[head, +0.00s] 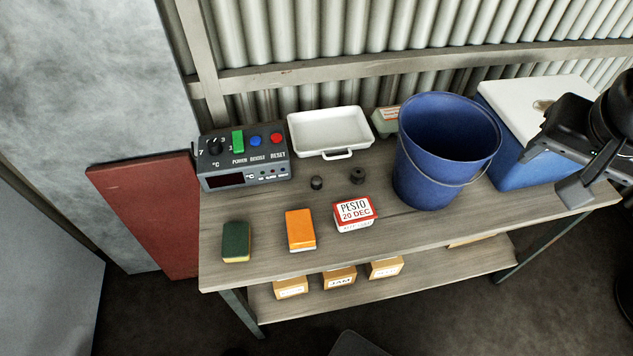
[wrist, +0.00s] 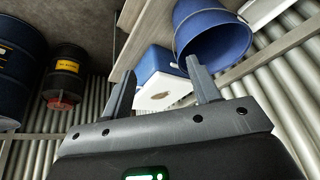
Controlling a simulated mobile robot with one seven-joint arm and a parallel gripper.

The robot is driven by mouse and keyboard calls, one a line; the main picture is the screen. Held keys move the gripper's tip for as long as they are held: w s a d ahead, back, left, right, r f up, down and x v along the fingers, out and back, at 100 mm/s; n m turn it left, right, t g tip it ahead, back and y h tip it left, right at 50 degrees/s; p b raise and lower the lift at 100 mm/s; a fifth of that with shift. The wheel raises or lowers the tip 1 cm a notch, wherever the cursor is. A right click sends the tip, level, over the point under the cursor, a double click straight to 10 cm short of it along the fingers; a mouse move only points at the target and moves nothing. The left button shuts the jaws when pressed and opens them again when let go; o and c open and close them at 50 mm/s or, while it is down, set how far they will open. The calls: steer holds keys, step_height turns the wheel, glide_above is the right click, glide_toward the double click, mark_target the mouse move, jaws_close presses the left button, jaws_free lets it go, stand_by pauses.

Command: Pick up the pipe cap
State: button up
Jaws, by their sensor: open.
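Two small dark cylindrical pieces lie on the wooden bench (head: 420,222) in the head view, in front of the white tray. The left dark piece (head: 317,183) is a plain short cylinder. The right dark piece (head: 357,176) looks wider, with a dark hollow or recess on top. Either may be the pipe cap; I cannot tell which for sure. My gripper (head: 553,172) is at the right, above the bench's right end near the cooler, well away from both pieces. In the wrist view my gripper (wrist: 161,80) is open with nothing between its fingers, and neither piece shows.
Barrels (wrist: 68,70) show in the wrist view.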

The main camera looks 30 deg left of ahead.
steer(key=w+a+r+g, duration=0.1)
steer(key=w+a, duration=0.2)
steer(key=a, duration=0.2)
steer(key=w+a+r, duration=0.1)
steer(key=w+a, duration=0.2)
steer(key=a, duration=0.2)
steer(key=g, duration=0.2)
glide_above(316, 179)
steer(key=shift+n+h, duration=0.3)
steer(key=shift+n, duration=0.1)
steer(key=f, duration=3.5)
steer(key=shift+s+a+f, duration=0.15)
steer(key=shift+s+a, duration=0.05)
steer(key=shift+s, duration=0.2)
steer(key=shift+w+d+f, duration=0.1)
steer(key=shift+w+f, duration=0.1)
steer(key=shift+f, duration=1.25)
steer(key=shift+w+d+f, duration=0.1)
steer(key=shift+w+f, duration=0.1)
steer(key=shift+f, duration=1.25)
steer(key=shift+c, duration=0.5)
